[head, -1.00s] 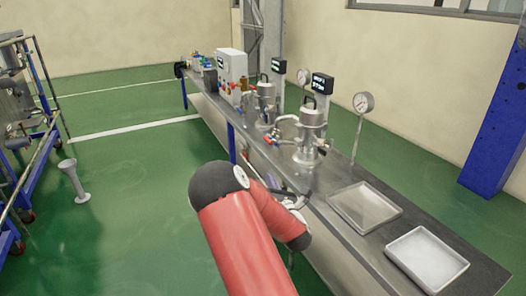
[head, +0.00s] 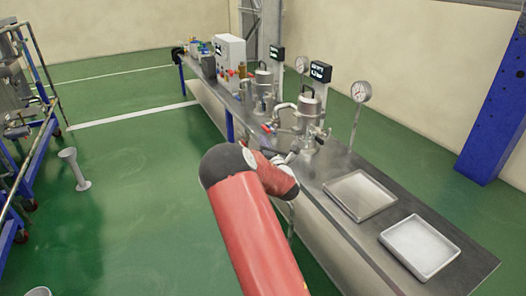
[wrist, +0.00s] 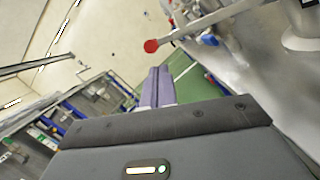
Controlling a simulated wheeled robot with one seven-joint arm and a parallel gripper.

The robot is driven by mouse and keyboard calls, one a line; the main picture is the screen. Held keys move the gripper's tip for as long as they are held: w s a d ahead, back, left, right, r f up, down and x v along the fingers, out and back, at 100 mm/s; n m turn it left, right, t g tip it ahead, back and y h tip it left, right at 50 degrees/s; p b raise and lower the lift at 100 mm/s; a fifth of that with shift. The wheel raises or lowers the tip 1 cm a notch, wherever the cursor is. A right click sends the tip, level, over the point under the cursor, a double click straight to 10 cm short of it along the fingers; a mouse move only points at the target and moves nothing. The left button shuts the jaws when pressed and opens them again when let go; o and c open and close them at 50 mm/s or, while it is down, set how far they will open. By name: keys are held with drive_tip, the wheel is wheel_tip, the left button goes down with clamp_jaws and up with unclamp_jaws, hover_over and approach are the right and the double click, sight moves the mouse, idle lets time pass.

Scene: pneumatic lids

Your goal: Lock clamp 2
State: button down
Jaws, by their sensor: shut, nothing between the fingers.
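Two metal vessels with lids stand on the bench: a nearer one (head: 309,112) and a farther one (head: 264,84). Levers and pipes stick out around the nearer vessel, but I cannot tell which is clamp 2 or whether it is locked. A red-tipped metal lever (wrist: 190,31) crosses the top of the wrist view, to the right of and above my gripper's fingers and apart from them in the picture. My gripper (wrist: 154,88) is shut and empty, its purple-grey fingers together. In the head view my arm largely hides it, in front of the nearer vessel.
Two shallow trays (head: 331,189) (head: 388,238) lie on the near part of the metal bench (head: 375,210). A white control box (head: 231,54) is farther along.

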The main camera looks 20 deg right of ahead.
drive_tip(key=shift+d+r, duration=0.3)
drive_tip(key=shift+r, duration=0.2)
drive_tip(key=shift+r, duration=0.1)
